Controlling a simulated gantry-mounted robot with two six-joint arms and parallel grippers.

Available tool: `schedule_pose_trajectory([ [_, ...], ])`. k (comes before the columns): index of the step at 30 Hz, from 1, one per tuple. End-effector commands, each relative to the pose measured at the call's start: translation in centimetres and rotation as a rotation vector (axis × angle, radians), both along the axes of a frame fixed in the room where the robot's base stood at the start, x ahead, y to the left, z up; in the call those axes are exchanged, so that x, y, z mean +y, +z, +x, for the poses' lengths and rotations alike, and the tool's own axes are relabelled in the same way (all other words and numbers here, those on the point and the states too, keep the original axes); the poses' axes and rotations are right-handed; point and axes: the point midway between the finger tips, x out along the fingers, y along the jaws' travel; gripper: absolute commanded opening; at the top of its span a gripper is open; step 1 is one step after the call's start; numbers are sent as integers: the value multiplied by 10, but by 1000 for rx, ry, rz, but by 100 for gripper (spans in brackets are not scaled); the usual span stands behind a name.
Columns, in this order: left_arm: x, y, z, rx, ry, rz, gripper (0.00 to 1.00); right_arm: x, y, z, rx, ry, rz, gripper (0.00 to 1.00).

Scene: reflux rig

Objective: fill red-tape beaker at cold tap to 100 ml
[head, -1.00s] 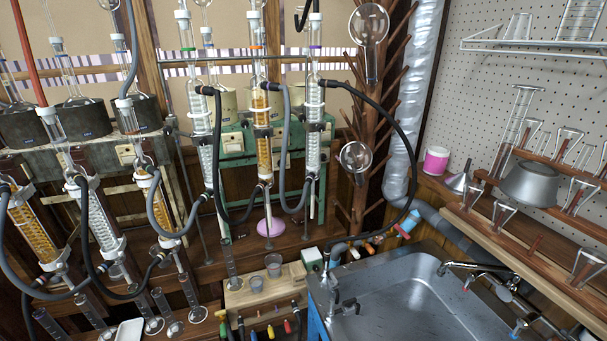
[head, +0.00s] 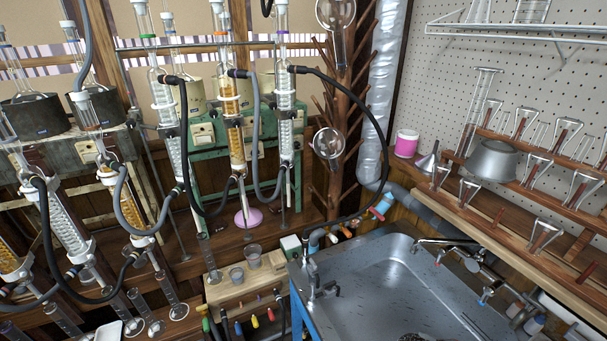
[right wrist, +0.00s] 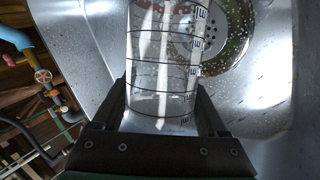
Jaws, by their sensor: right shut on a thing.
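In the right wrist view my right gripper (right wrist: 162,95) is shut on a clear beaker (right wrist: 162,72) with dark graduation lines and figures. A reddish band (right wrist: 180,8) shows at the top edge of the picture, on or seen through the beaker. The beaker is over the metal sink; whether it holds water I cannot tell. In the head view the sink (head: 375,285) is at lower right. A chrome tap (head: 455,242) stands on its right side, with a red-marked part (head: 440,257) and a blue-marked part (head: 487,293). Neither gripper shows in the head view.
The round drain strainer (right wrist: 215,35) lies beyond the beaker. A smaller fitting (head: 316,287) stands at the sink's left rim. A wooden block with small beakers (head: 237,275) is left of the sink. Glass flasks line the rack (head: 500,205) at right.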

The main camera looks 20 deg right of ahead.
Motion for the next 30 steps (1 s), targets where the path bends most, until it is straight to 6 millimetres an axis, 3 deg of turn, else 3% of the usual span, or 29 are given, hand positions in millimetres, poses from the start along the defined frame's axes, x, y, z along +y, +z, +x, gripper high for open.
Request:
schedule_pose_trajectory([
  [9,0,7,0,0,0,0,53,5,8,1,84,4,-299,2],
  [19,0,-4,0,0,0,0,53,7,13,3,148,3,-539,2],
  [22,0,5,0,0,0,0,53,3,15,1,126,-6,-452,2],
  [30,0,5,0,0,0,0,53,-1,6,0,62,-6,-231,2],
])
